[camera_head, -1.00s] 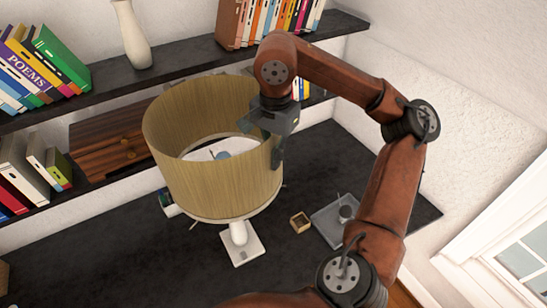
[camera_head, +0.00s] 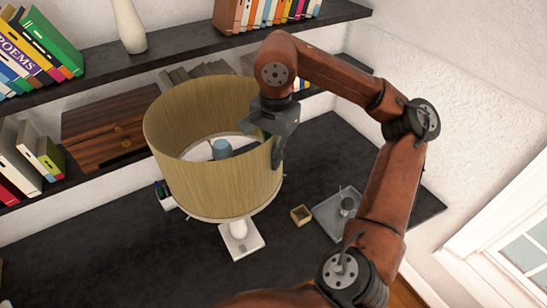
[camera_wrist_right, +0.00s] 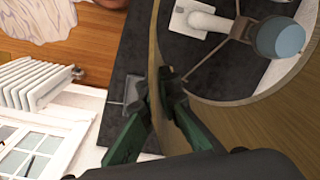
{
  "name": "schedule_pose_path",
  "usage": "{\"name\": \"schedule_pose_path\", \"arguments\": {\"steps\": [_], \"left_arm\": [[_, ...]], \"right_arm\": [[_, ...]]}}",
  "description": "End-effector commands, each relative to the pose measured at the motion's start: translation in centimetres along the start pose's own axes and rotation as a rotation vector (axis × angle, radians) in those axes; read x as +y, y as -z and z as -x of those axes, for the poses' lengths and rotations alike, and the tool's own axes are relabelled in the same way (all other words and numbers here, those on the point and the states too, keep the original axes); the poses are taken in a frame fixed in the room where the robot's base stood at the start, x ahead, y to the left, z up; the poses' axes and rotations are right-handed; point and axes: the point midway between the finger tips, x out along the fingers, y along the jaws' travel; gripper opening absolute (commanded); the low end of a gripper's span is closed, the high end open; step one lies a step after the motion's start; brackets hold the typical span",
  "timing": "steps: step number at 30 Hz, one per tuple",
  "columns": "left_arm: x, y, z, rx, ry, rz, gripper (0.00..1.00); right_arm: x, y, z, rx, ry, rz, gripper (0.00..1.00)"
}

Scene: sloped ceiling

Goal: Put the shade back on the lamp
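The lampshade (camera_head: 215,185) is a wide tan drum, open at the top, held around the upper part of the lamp. My right gripper (camera_head: 277,145) is shut on its right wall; the wrist view shows the fingers (camera_wrist_right: 172,88) on either side of that wall. The lamp's white square base (camera_head: 241,244) stands on the dark desk, its short white stem showing under the shade. Its blue-grey bulb (camera_head: 221,149) shows inside the shade, and also in the wrist view (camera_wrist_right: 281,38) beside the shade's inner ring. Whether the ring is seated, I cannot tell. My left gripper is out of view.
On the dark desk (camera_head: 110,265), a small wooden box (camera_head: 300,215) and a grey tray (camera_head: 328,218) lie right of the lamp. A pen holder (camera_head: 164,196) is at the left. Shelves with books and a white vase (camera_head: 129,28) stand behind. The desk's front left is clear.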

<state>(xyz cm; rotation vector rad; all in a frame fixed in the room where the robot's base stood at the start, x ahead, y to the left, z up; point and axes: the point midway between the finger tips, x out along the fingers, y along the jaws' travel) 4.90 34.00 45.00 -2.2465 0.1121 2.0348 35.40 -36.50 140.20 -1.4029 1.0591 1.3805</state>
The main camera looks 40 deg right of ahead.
Motion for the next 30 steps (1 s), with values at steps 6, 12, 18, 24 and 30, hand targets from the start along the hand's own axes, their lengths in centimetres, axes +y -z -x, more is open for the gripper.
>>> {"name": "schedule_pose_path", "arguments": {"steps": [6, 12, 18, 24, 30], "left_arm": [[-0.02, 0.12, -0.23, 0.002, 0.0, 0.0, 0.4], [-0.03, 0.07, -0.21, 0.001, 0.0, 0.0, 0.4], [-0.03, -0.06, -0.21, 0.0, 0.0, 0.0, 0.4], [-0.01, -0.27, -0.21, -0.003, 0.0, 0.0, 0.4], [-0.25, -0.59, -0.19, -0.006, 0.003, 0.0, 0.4]], "right_arm": [[-0.02, 0.0, -0.22, 0.0, 0.002, 0.0, 0.0], [-0.01, 0.0, -0.2, 0.0, 0.002, 0.0, 0.0], [0.0, 0.0, -0.21, 0.0, 0.002, 0.0, 0.15], [0.01, 0.0, -0.23, 0.0, 0.001, 0.0, 0.25], [0.04, 0.01, -0.27, 0.0, -0.002, 0.0, 0.25]]}}
